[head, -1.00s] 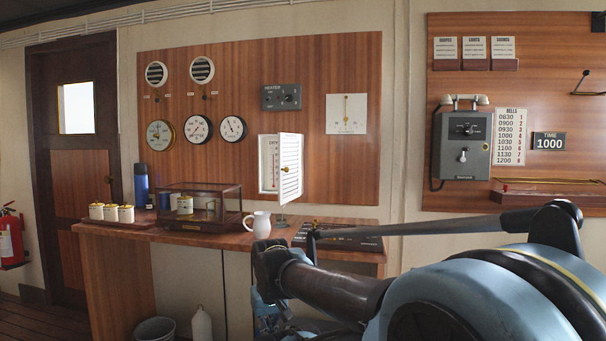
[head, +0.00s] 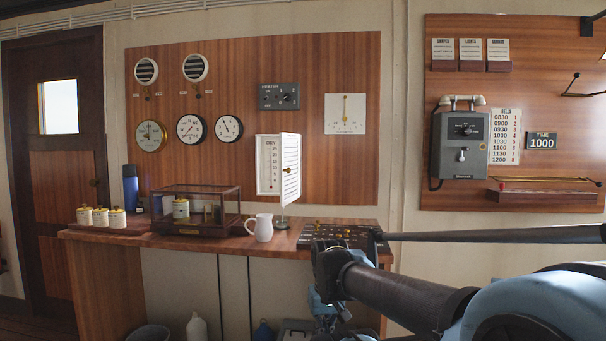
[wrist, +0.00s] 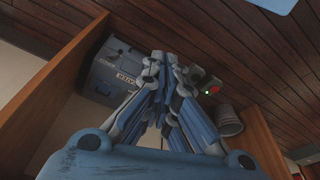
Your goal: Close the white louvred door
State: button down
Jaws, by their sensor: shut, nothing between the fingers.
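The white louvred door (head: 291,168) is on a small white instrument box (head: 269,189) on the wood wall panel. It stands open, swung out on the box's right side, with a small brass knob on it. The thermometer (head: 270,162) marked DRY shows inside the box. My gripper (wrist: 164,62) is shut and empty in the wrist view, pointing down toward the floor by the desk. In the head view my arm is low at the right, below and apart from the door; the fingertips are hard to make out there.
A grey toolbox (wrist: 102,72) and a bucket (wrist: 228,120) stand on the floor. The air before the door is clear.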

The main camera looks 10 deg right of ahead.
jog(key=w+a+r+m+t+y, duration=0.15)
jog(key=w+r+y, duration=0.35)
jog(key=w+r, duration=0.65)
jog(key=w+a+r+m+y, duration=0.2)
jog(key=w+r+m+y, duration=0.15)
jog(key=w+r, duration=0.75)
jog(key=w+d+r+m+t+y, duration=0.1)
jog(key=w+d+r+t+y, duration=0.45)
jog(key=w+d+r, duration=1.15)
jog(key=s+a+r+x, duration=0.1)
jog(key=s+x, duration=0.1)
jog(key=x, duration=1.1)
jog(key=shift+a+r+g+y, duration=0.15)
jog(key=shift+a+g+y, duration=0.15)
jog(key=shift+a+y, duration=0.15)
jog(key=shift+s, duration=0.1)
